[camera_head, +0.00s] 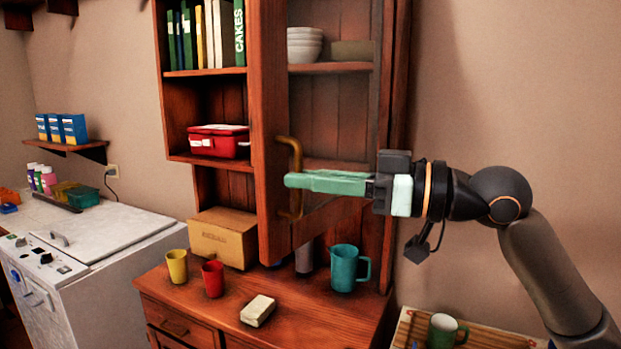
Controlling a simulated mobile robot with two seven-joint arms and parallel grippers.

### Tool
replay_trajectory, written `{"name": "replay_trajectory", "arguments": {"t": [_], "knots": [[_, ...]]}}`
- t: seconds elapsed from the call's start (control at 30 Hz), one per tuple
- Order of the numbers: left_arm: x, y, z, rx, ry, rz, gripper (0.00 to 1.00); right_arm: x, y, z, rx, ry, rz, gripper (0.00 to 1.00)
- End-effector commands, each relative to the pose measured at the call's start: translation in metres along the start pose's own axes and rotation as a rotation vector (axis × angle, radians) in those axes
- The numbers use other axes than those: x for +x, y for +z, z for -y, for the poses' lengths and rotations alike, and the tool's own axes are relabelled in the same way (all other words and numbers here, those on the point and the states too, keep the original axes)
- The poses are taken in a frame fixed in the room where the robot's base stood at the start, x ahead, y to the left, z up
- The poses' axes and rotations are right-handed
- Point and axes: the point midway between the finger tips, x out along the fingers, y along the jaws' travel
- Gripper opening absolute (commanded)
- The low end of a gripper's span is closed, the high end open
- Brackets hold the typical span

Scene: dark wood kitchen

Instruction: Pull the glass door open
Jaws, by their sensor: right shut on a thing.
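The glass door (272,95) is a wood-framed cabinet door that stands partly open, swung out from the hutch. Shelves and bowls show behind its pane. A brass handle (297,158) is fixed upright on the door's frame. My right gripper (292,181) comes in from the right with its green fingers at the handle, shut on it. The fingers cover the middle of the handle. My left gripper is not in view.
The counter below holds a teal pitcher (344,268), a yellow cup (177,266), a red cup (213,279), a sponge-like block (257,310) and a wooden breadbox (222,238). A white appliance (95,240) stands at left.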

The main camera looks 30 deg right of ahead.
Motion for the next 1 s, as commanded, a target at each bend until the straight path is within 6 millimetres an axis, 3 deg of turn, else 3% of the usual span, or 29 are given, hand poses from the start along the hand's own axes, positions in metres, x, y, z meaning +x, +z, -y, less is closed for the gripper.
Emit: {"name": "replay_trajectory", "arguments": {"t": [0.23, 0.27, 0.53, 0.83, 1.0], "knots": [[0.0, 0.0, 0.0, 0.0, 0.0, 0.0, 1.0, -0.001, -0.003, -0.005, -0.002, 0.014, -0.005, 0.0], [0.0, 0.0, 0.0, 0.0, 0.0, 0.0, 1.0, -0.001, -0.003, -0.005, -0.002, 0.014, -0.005, 0.15], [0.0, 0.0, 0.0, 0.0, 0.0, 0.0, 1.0, -0.001, -0.002, -0.004, -0.001, 0.01, -0.004, 0.43], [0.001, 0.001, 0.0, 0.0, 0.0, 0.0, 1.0, -0.003, 0.0, -0.002, -0.001, 0.007, -0.002, 0.43], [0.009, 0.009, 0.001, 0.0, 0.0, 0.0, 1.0, -0.017, 0.003, -0.003, -0.001, 0.009, -0.002, 0.43]]}}
